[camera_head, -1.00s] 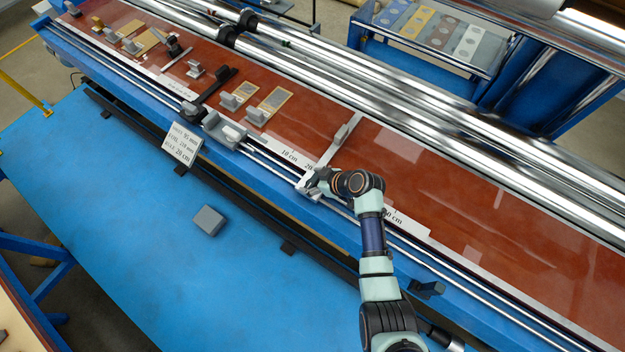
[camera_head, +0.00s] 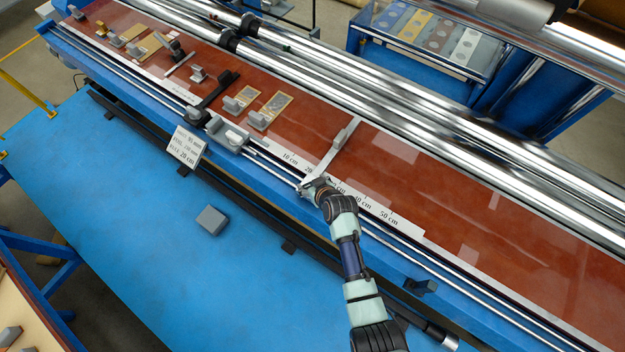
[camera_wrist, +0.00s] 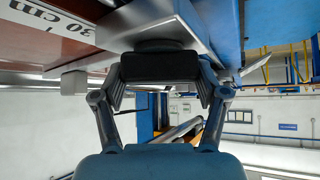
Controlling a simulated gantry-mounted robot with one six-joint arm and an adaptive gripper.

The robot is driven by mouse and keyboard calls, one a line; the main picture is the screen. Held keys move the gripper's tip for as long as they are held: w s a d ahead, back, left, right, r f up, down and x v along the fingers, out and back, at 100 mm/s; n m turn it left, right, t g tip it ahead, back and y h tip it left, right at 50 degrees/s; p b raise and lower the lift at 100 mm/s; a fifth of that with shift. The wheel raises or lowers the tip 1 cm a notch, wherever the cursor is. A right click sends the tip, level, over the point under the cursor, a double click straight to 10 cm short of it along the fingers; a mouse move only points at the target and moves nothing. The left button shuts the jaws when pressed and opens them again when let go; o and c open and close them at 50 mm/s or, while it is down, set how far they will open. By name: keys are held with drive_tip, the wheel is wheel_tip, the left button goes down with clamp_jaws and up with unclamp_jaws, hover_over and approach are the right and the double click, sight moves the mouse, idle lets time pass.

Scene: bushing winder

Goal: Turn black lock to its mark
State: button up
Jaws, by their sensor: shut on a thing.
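In the head view my gripper (camera_head: 310,187) is at the near end of the grey slider arm (camera_head: 326,158), on the front rail beside the ruler strip (camera_head: 375,203). There the wrist hides the lock. The lock's mark cannot be made out in either view.
A grey block (camera_head: 211,220) lies on the blue platform (camera_head: 130,220). Long metal rollers (camera_head: 400,120) run behind the red table.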

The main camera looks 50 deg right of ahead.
drive_tip(key=m+g+h, duration=0.1)
drive_tip(key=m+h, duration=0.1)
drive_tip(key=shift+a+m, duration=0.1)
drive_tip(key=shift+m, duration=0.3)
drive_tip(key=m, duration=0.1)
drive_tip(key=m+g+h+b, duration=0.1)
drive_tip(key=shift+w+f+m+h, duration=0.1)
drive_tip(key=shift+f+m+h, duration=0.1)
drive_tip(key=shift+m+h, duration=0.15)
drive_tip(key=m+g+h+b, duration=0.1)
drive_tip(key=m+g+b, duration=0.1)
drive_tip(key=m+b, duration=0.1)
drive_tip(key=shift+m+g+h+b, duration=0.25)
drive_tip(key=shift+g+b, duration=0.05)
drive_tip(key=shift+b, duration=0.4)
drive_tip(key=m+g+b, duration=0.2)
drive_tip(key=b, duration=0.1)
drive_tip(key=shift+m+h, duration=0.3)
drive_tip(key=shift+m, duration=0.1)
drive_tip(key=shift+r, duration=0.15)
drive_tip(key=o, duration=1.2)
drive_tip(key=shift+c, duration=0.2)
